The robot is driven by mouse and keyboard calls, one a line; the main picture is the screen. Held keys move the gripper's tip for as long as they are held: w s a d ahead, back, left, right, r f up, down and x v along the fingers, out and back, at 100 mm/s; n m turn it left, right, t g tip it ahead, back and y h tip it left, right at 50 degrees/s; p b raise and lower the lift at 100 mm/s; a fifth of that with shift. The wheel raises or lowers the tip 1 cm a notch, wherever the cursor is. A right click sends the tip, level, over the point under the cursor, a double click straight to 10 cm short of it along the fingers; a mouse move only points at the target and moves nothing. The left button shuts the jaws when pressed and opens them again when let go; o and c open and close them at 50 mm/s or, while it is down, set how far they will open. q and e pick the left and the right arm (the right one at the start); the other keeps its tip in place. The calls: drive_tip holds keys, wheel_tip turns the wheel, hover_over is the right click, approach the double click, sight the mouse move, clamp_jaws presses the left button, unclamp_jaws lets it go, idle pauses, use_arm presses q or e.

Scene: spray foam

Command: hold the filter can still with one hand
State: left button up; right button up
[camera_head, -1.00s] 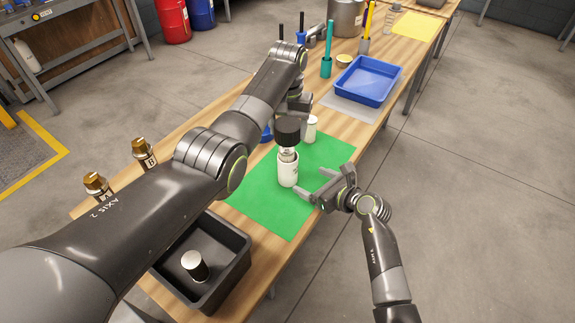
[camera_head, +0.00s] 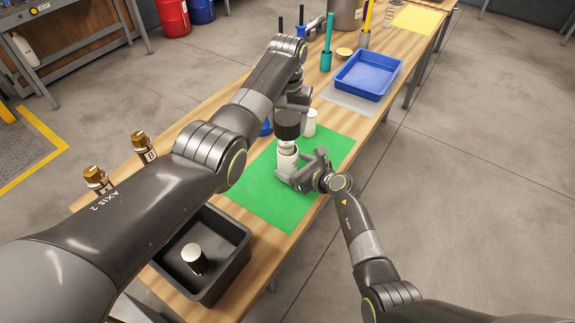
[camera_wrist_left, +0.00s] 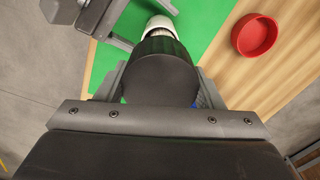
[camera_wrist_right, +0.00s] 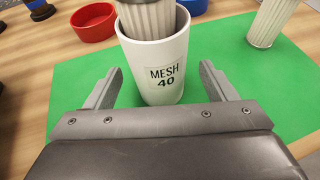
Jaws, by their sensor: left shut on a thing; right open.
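The white filter can (camera_head: 287,160), labelled MESH 40 in the right wrist view (camera_wrist_right: 164,75), stands upright on the green mat (camera_head: 268,200). A black cap (camera_head: 287,124) sits above it, with a pale pleated filter (camera_wrist_right: 150,18) below the cap reaching into the can's mouth. My left gripper (camera_head: 290,106) is shut on the cap; it fills the space between the fingers in the left wrist view (camera_wrist_left: 160,75). My right gripper (camera_head: 301,166) is open, low at the can, one finger on each side. In the right wrist view gaps show between fingers and can.
Another pale pleated cylinder (camera_head: 310,122) stands just behind the can. A red bowl (camera_wrist_right: 93,24) lies nearby. A blue tray (camera_head: 367,76) is farther back. The mat's right part is clear.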

drive_tip(key=shift+x, duration=1.65)
drive_tip(key=c, duration=1.4)
use_arm(q)
drive_tip(key=shift+f, duration=2.45)
use_arm(e)
drive_tip(key=shift+c, duration=0.3)
